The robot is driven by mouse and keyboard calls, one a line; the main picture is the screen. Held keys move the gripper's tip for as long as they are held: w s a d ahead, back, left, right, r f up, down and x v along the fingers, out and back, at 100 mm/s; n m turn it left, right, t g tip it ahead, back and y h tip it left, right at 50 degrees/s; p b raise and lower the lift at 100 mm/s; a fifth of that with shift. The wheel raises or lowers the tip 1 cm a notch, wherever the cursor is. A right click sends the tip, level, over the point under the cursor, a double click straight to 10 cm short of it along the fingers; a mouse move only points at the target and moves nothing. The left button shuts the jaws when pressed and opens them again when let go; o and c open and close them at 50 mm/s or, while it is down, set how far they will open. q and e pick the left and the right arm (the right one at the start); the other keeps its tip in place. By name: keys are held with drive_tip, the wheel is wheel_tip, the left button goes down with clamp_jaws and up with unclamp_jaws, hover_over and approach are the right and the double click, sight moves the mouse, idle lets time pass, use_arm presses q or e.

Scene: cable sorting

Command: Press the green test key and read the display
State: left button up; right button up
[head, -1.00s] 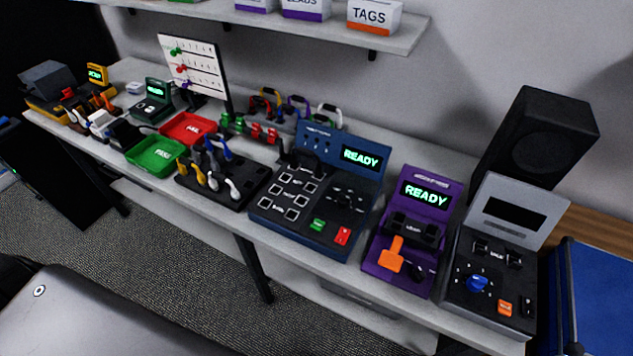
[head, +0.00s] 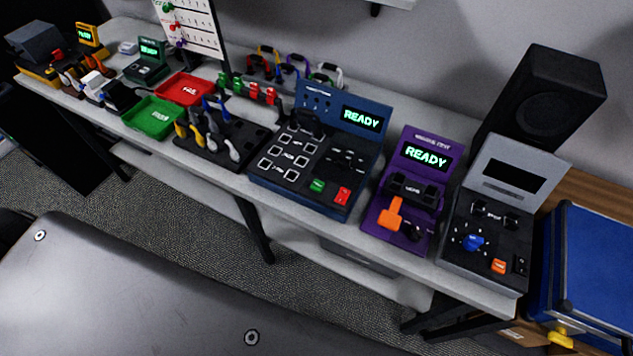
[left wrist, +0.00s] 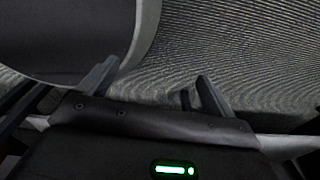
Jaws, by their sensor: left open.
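The blue tester (head: 262,173) stands on the bench in the middle of the head view. Its display (head: 362,118) is lit and reads READY. Its green key (head: 317,186) sits at the lower front of the panel, beside a red key (head: 343,196). Nothing covers the green key. My left gripper (left wrist: 150,85) shows only in the left wrist view, with its fingers apart and nothing between them. It is over the floor and away from the tester. My right gripper is in neither view.
To the right stand a purple tester (head: 382,238) reading READY, a grey device (head: 480,270) with a dark screen, a black speaker (head: 540,100) and a blue case (head: 600,260). To the left are a green tray (head: 152,118), a red tray (head: 185,89) and a tool holder (head: 243,148).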

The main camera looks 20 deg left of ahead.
use_arm(q)
clamp_jaws()
idle(0.4)
idle(1.0)
